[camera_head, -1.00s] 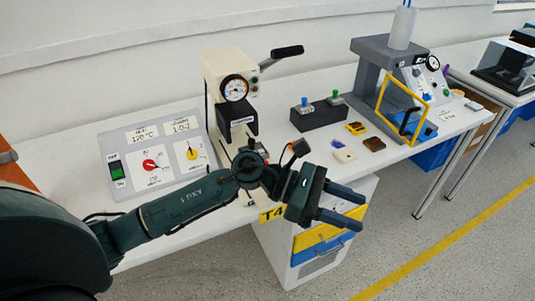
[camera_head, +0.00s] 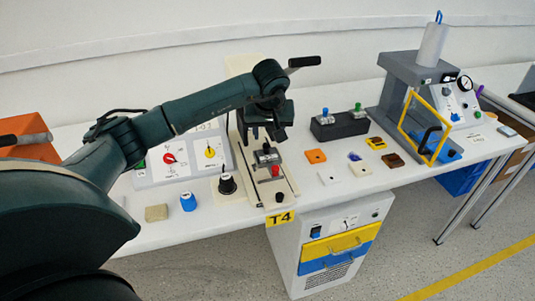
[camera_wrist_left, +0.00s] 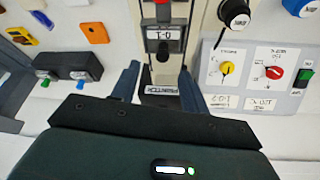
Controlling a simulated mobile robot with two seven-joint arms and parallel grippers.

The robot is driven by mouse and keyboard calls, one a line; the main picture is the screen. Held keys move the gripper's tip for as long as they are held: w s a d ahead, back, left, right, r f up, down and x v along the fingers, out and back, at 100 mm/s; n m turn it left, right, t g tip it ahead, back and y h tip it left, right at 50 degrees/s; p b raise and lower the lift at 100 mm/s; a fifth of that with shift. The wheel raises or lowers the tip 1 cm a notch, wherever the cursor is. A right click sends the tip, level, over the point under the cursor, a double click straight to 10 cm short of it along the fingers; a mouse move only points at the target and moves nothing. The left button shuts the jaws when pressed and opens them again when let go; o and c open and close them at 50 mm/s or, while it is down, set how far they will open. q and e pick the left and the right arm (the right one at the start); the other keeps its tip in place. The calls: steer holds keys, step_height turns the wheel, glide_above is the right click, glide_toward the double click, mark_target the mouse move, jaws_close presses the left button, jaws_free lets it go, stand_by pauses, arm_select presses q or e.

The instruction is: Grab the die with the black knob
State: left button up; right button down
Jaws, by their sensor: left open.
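The die with the black knob (camera_head: 227,184) stands upright on the white bench, left of the press slide (camera_head: 266,184). It also shows at the top of the left wrist view (camera_wrist_left: 236,14), right of the slide. My left gripper (camera_head: 264,134) is open and empty, above the press, farther back than the die and to its right. In the left wrist view its two fingers (camera_wrist_left: 160,82) stand either side of the press head, apart from the die. A blue-knobbed die (camera_head: 188,202) stands left of the black-knobbed one. My right gripper is not in view.
A control panel (camera_head: 150,180) with red and yellow dials lies behind the die. A beige block (camera_head: 157,213) is at the front left. A black holder (camera_head: 341,127) bears blue- and green-topped pieces. Small coloured blocks lie right of the press. My arm hides much of the press.

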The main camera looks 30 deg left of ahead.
mark_target(266, 145)
arm_select(q)
steer(key=x, duration=0.3)
steer(key=p+x, duration=0.1)
steer(key=x, duration=0.2)
steer(key=shift+s+a+f, duration=0.1)
steer(key=shift+a+f, duration=0.05)
steer(key=shift+f, duration=0.2)
jaws_close()
steer(key=shift+r, duration=0.1)
